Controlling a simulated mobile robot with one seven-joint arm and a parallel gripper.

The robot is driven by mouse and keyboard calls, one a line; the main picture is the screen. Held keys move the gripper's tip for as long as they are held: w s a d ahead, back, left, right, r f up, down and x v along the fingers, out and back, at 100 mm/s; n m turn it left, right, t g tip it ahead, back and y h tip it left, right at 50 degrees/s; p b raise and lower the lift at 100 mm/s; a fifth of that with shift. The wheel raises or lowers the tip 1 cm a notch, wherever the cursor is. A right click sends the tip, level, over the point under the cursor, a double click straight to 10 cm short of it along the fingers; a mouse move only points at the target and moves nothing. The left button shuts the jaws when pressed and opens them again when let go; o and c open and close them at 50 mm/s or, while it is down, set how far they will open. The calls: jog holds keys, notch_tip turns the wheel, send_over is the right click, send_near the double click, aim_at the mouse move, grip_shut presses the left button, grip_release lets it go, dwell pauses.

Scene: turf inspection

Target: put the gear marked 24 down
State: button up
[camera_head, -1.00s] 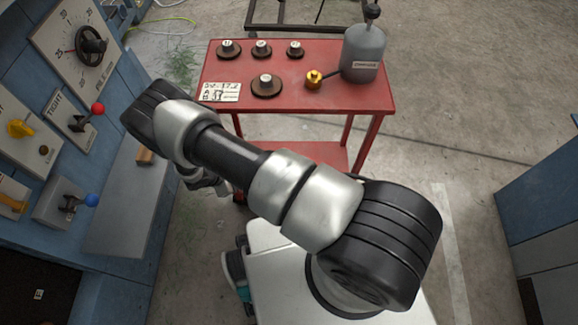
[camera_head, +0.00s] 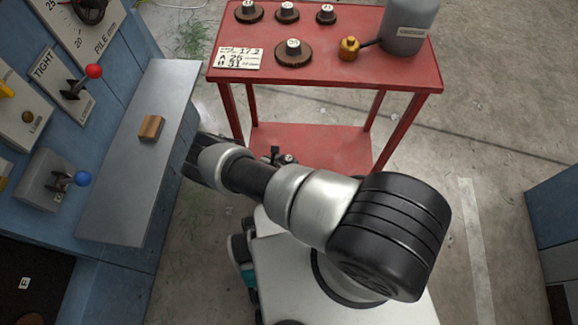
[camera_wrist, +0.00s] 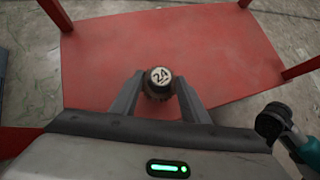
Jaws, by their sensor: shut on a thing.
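The gear marked 24 (camera_wrist: 160,77) is between the fingertips of my gripper (camera_wrist: 158,88) in the wrist view. Its pale numbered top faces the camera, and the fingers are shut on it. A red surface of the cart lies behind it in that view; I cannot tell how far below. In the head view my arm hides most of the gripper, and the held gear cannot be made out there.
The red cart (camera_head: 330,75) carries several gears on its top, including a front one (camera_head: 293,52), plus a card (camera_head: 239,58) and a grey oil can (camera_head: 408,25). A metal shelf (camera_head: 120,190) at left holds a wooden block (camera_head: 151,127). Red (camera_head: 94,71) and blue (camera_head: 82,178) lever knobs stick out.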

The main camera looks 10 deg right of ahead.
notch_tip(320, 180, down, 4)
jog(key=shift+b, duration=1.25)
jog(key=shift+r, duration=0.15)
jog(key=o, duration=1.1)
jog(key=shift+c, duration=0.2)
